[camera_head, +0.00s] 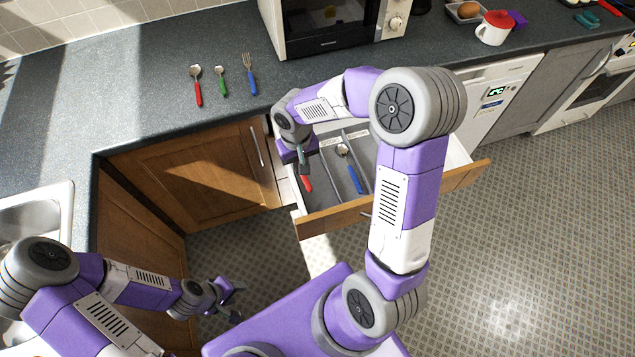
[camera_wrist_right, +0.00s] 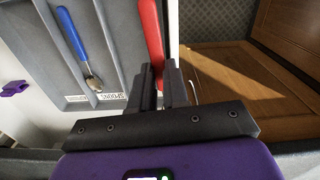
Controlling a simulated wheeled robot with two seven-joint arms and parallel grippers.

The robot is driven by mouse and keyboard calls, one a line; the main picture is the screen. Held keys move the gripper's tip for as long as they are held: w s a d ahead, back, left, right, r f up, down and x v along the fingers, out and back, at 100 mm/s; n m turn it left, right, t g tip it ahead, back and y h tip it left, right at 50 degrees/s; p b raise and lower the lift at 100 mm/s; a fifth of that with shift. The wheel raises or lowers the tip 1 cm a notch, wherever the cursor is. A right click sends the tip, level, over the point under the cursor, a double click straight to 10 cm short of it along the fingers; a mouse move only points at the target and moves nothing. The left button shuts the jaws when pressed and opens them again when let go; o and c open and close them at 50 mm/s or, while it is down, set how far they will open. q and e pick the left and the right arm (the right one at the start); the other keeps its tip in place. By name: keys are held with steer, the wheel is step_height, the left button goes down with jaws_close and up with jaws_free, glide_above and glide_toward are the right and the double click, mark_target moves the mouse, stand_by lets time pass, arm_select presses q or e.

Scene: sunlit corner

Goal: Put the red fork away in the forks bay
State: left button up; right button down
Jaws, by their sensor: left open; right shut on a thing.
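My right gripper (camera_head: 303,168) is down at the left side of the open drawer (camera_head: 345,213). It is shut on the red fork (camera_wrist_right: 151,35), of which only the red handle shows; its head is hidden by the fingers. The handle also shows in the head view (camera_head: 307,184). In the right wrist view the handle lies along the edge of the grey divided tray (camera_wrist_right: 112,30); I cannot tell whether it touches the tray floor. A blue-handled spoon (camera_head: 354,178) lies in a bay nearby. My left gripper (camera_head: 230,301) is open and empty over the floor.
A red-handled spoon (camera_head: 197,86), a green-handled spoon (camera_head: 221,81) and a blue-handled fork (camera_head: 249,74) lie on the counter (camera_head: 130,95). A microwave (camera_head: 325,42) stands behind the drawer. Cabinet doors (camera_head: 200,170) adjoin the drawer's left.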

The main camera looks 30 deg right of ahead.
steer(key=shift+m, duration=0.5)
steer(key=f+b, duration=0.1)
steer(key=f, duration=0.2)
steer(key=d+f+b, duration=0.1)
steer(key=f+b, duration=0.1)
steer(key=f, duration=0.2)
steer(key=d+f+b, duration=0.1)
steer(key=f, duration=0.2)
steer(key=shift+w+d+f+b, duration=0.1)
steer(key=shift+d+f+b, duration=0.15)
steer(key=shift+f+b, duration=0.15)
arm_select(q)
step_height(320, 180, down, 6)
arm_select(e)
steer(key=shift+f+b, duration=0.25)
steer(key=shift+b, duration=0.05)
steer(key=c, duration=1.5)
jaws_free()
steer(key=shift+o, duration=0.5)
arm_select(q)
steer(key=shift+f, duration=0.3)
